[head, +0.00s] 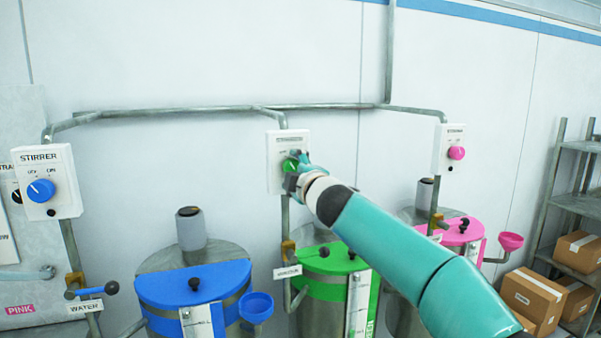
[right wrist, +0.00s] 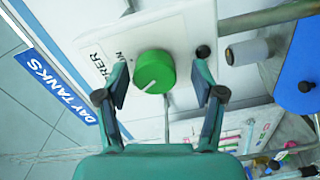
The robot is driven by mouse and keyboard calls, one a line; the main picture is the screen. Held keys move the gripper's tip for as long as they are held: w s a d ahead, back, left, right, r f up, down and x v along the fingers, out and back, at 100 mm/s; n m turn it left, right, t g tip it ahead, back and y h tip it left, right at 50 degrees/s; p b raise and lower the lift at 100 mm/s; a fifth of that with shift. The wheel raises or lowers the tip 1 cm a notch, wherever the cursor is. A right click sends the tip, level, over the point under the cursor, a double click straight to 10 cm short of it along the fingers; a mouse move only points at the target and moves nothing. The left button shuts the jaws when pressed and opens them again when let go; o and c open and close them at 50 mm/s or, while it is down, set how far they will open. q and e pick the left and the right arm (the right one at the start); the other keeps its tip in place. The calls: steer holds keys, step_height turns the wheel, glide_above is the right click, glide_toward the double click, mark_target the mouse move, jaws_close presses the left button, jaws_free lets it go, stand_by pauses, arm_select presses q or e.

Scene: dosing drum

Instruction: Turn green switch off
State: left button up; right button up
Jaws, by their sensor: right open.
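The green switch (right wrist: 154,71) is a round knob on a white box marked as a stirrer. In the right wrist view its white mark points to the lower left, and the letters ON show at its upper left. No OFF lettering shows there. In the head view the green knob (head: 290,165) is partly covered by my right gripper (head: 297,165). In the right wrist view my right gripper (right wrist: 161,73) is open, with one finger on each side of the knob and gaps between. My left gripper is not in view.
A blue switch (head: 41,190) and a pink switch (head: 456,153) sit on boxes at either side. Below are a blue-lidded tank (head: 194,285), a green-lidded tank (head: 328,259) and a pink-lidded tank (head: 460,230). Grey pipes link the boxes. Shelves with cardboard boxes (head: 533,297) stand at right.

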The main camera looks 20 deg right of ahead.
steer(key=shift+s+r, duration=0.1)
steer(key=shift+s, duration=0.1)
steer(key=shift+s, duration=0.15)
steer(key=s, duration=1.1)
steer(key=shift+s+d, duration=0.15)
steer(key=shift+d, duration=0.05)
